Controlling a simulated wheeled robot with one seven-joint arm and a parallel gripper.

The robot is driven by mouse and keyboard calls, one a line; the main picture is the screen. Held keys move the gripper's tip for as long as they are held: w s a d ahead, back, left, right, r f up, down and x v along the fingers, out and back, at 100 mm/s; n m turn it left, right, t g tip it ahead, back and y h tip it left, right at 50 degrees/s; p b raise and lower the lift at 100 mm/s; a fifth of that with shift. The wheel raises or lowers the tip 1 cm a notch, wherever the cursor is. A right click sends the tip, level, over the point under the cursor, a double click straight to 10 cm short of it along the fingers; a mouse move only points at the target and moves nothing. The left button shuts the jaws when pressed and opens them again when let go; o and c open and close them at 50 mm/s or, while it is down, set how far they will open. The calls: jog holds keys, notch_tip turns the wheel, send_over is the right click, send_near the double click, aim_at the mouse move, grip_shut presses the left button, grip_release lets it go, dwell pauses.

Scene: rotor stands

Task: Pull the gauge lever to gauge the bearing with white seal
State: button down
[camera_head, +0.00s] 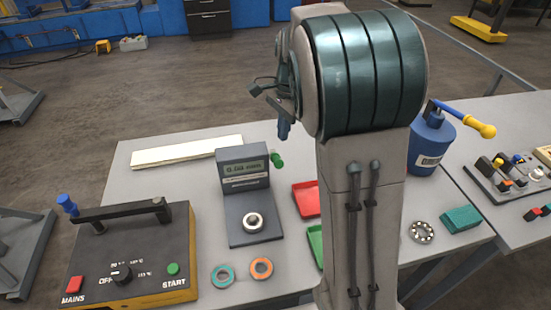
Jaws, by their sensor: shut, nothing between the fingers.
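The dark grey gauge (244,170) stands near the middle of the table, its display lit with a reading too small to make out surely. A bearing with a white seal (253,222) sits on the gauge's base plate. The gauge lever, with a green knob (277,160), sticks out at the right side of the display housing. My gripper (283,130) shows only in small part, beyond my arm and above the knob in the picture. It is shut and empty. My arm hides much of it, and I see no contact with the lever.
A teal-sealed bearing (222,275) and an orange-sealed bearing (261,268) lie in front of the gauge. A red tray (306,199) and a green tray (315,244) lie right of it, partly hidden. A heater box (130,260) stands left; a blue pot (430,145) stands right.

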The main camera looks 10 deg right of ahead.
jog(key=shift+w+f, duration=0.15)
jog(key=shift+w, duration=0.1)
